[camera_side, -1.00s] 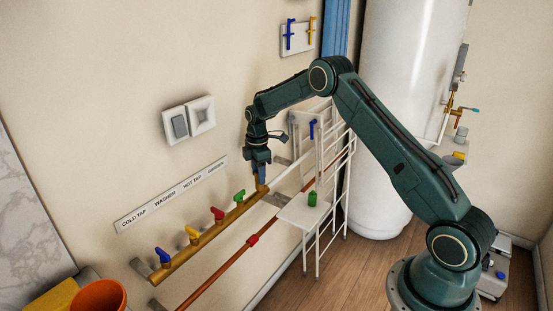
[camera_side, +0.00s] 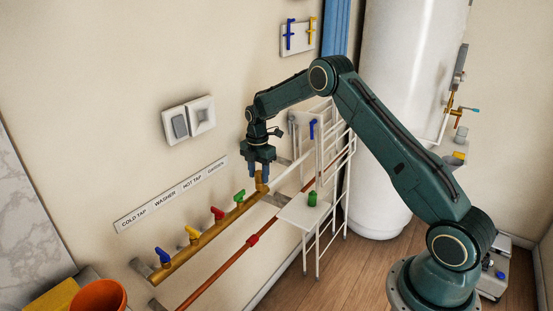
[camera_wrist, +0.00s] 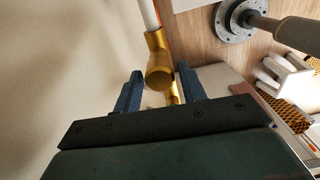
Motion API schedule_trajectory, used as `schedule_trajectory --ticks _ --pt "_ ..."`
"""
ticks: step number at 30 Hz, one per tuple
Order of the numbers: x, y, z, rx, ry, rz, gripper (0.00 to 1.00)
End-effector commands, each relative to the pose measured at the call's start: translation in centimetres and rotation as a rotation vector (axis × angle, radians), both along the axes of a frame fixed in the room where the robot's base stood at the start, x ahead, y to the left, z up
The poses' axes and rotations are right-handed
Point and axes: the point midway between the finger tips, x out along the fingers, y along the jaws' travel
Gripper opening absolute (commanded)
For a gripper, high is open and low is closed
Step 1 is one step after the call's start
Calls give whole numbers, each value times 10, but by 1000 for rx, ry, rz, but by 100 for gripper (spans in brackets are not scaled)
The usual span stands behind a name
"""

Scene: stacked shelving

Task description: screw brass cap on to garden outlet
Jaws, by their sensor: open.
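The brass pipe (camera_side: 205,232) runs along the wall, with an upright brass outlet (camera_side: 261,185) at its right end, beside the green-handled valve. My gripper (camera_side: 262,172) is directly above this outlet, pointing down, with its two blue fingers spread apart. In the wrist view, a round brass end (camera_wrist: 159,79) faces the camera between and just beyond the open fingers (camera_wrist: 160,75), and nothing is clamped. It looks closed and flat, like a cap on the outlet, but I cannot make out a seam or how tightly it sits. No separate loose cap is visible.
Green (camera_side: 239,196), red (camera_side: 217,213), yellow (camera_side: 192,235) and blue (camera_side: 163,255) valve handles line the pipe. A copper pipe (camera_side: 215,281) runs below.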

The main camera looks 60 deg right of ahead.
Motion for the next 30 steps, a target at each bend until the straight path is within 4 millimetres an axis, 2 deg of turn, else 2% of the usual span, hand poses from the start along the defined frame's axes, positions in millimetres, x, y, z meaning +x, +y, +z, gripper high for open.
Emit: schedule_trajectory --ticks 30 --pt "-2 -1 0 0 0 788 41"
